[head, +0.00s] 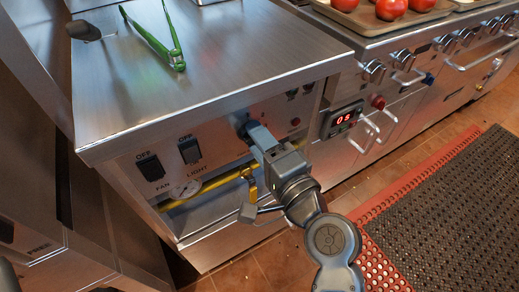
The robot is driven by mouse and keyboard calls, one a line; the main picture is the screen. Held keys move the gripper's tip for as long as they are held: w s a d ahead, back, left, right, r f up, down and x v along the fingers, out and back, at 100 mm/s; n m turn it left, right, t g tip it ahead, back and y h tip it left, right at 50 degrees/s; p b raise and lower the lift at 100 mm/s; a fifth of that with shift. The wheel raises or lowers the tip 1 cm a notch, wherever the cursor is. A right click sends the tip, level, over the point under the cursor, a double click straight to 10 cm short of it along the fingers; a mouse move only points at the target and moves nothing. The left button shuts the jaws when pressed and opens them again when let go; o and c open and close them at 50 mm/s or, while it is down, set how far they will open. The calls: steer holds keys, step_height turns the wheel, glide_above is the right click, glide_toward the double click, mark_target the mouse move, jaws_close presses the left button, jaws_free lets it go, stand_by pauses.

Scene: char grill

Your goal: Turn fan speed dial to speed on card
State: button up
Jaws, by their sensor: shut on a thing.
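The fan speed dial (243,127), dark and mostly covered by my gripper, is on the front panel (215,149) of a steel counter. My gripper (252,131) reaches it from the lower right and is shut on it. A "2" is printed on the panel just above and right of the dial. The dial's pointer and its other marks are hidden or too small to read. I cannot make out a speed card in the head view.
Left of the dial are a FAN switch (150,167) and a LIGHT switch (189,150), both under "OFF" labels. A yellow pipe (215,183) runs below the panel. Green tongs (155,38) lie on the counter. A red display (343,118) reads "05" at right.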

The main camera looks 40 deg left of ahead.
steer(key=shift+n+b, duration=2.85)
steer(key=shift+n, duration=0.65)
steer(key=shift+s, duration=0.1)
steer(key=o, duration=1.1)
steer(key=shift+c, duration=0.2)
steer(key=v, duration=0.7)
steer(key=shift+d, duration=0.35)
steer(key=shift+s, duration=0.1)
